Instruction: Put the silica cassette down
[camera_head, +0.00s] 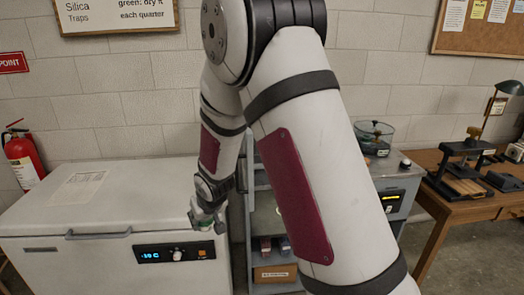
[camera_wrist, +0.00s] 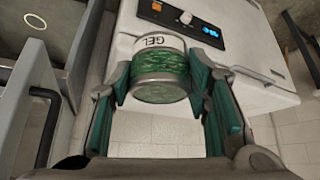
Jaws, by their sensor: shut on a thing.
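The silica cassette (camera_wrist: 160,70) is a clear cylinder of green beads with a white band marked "GEL". My gripper (camera_wrist: 159,80) is shut on it, with a green-padded finger on either side. In the head view my gripper (camera_head: 208,217) hangs in front of the chest freezer's right end. In the wrist view, the freezer's front panel lies beyond the cassette.
The white chest freezer (camera_head: 150,190) has a handle and a lit display. A grey shelf cart (camera_head: 262,205) stands to its right, with a cardboard box (camera_head: 276,273) low down. A wooden bench (camera_head: 465,205) with tools is at right. A fire extinguisher (camera_head: 22,160) is at left. My arm hides the middle.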

